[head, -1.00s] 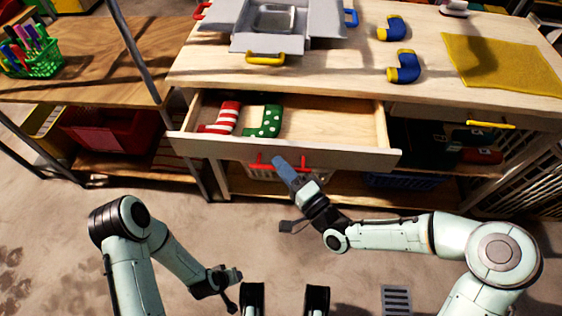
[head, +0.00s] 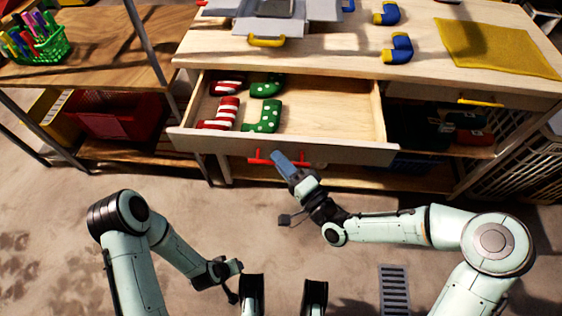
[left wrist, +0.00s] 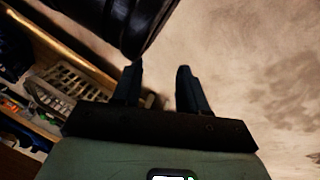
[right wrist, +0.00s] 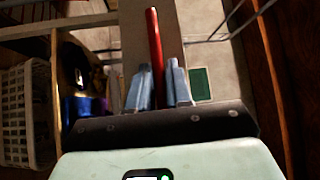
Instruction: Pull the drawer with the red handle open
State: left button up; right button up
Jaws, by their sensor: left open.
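The drawer (head: 330,152) with the red handle (head: 262,161) is pulled well out of the wooden workbench in the head view. Red-and-white striped and green dotted stocking-shaped pieces (head: 262,116) lie in its left part. My right gripper (head: 283,163) is at the drawer front, on the handle. In the right wrist view the red handle (right wrist: 154,40) runs between its two close-set fingers, which are shut on it. My left gripper (head: 233,282) is low, away from the drawer, open and empty; its parted fingers show in the left wrist view (left wrist: 158,88).
On the workbench top (head: 340,50) are a grey box (head: 275,28), blue-and-yellow pieces (head: 398,48) and a yellow cloth (head: 497,50). A yellow-handled drawer (head: 480,102) at right is closed. A shelf with a red bin (head: 115,120) stands at left. The floor in front is clear.

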jog(key=shift+o, duration=0.9)
pick_arm(q)
jog(key=shift+g+h, duration=0.4)
jog(key=shift+g, duration=0.1)
jog(key=s, duration=0.1)
jog(key=s+d+r+p, duration=0.2)
jog(key=shift+s+r, duration=0.25)
jog(key=shift+s, duration=0.1)
pick_arm(e)
jog(key=v, duration=1.3)
jog(key=shift+s, duration=0.2)
jog(key=shift+d+f, duration=0.1)
jog(key=shift+f, duration=0.1)
